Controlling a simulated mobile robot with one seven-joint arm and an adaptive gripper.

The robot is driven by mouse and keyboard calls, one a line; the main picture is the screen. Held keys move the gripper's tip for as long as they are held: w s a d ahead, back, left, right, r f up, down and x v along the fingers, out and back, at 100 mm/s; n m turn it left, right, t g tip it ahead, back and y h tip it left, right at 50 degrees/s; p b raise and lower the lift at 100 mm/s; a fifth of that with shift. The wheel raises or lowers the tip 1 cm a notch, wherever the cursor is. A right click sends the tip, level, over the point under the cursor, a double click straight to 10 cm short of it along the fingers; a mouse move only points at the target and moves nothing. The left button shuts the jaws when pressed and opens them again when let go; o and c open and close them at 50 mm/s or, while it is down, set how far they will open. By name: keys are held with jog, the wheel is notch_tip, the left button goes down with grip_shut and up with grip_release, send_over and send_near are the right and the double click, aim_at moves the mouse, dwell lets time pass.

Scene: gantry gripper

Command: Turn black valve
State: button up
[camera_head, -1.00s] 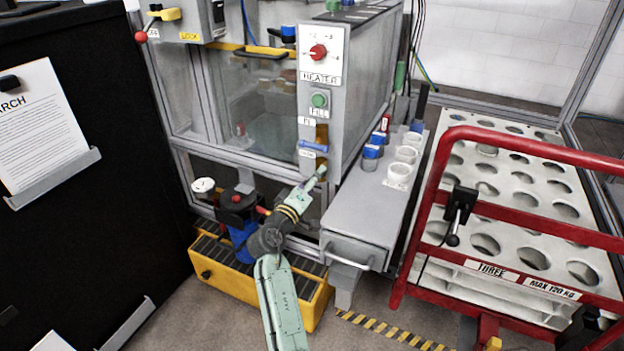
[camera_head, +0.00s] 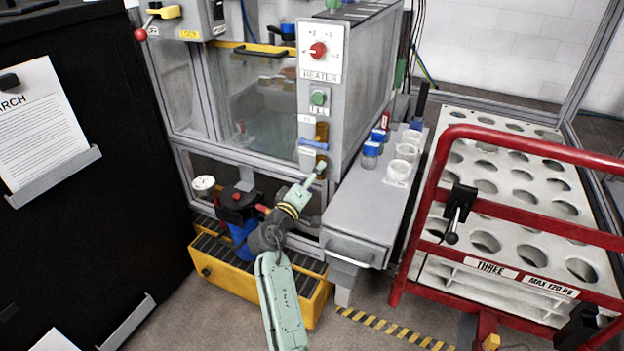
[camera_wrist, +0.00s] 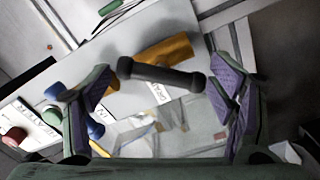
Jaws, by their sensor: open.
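The black valve handle (camera_wrist: 160,75) is a short dark bar with rounded ends on a brass-coloured body (camera_wrist: 168,50), in the middle of the wrist view. A label reading DRAIN (camera_wrist: 156,92) is beside it. My gripper (camera_wrist: 158,84) is open, with one purple-padded finger toward each end of the bar and a gap at both sides. I cannot tell how deep the bar lies between the fingers. In the head view my gripper (camera_head: 318,168) is at the lower front of the grey machine panel, below the blue valve handle (camera_head: 313,145), and hides the black handle.
The red heater knob (camera_head: 318,50) and green fill button (camera_head: 319,98) are higher on the panel. A grey bench with jars (camera_head: 345,228) is close to the right. A red-railed cart (camera_head: 440,190) stands farther right. A yellow crate (camera_head: 312,300) is below my arm.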

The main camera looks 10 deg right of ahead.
jog(key=v, duration=1.2)
dwell(6.8)
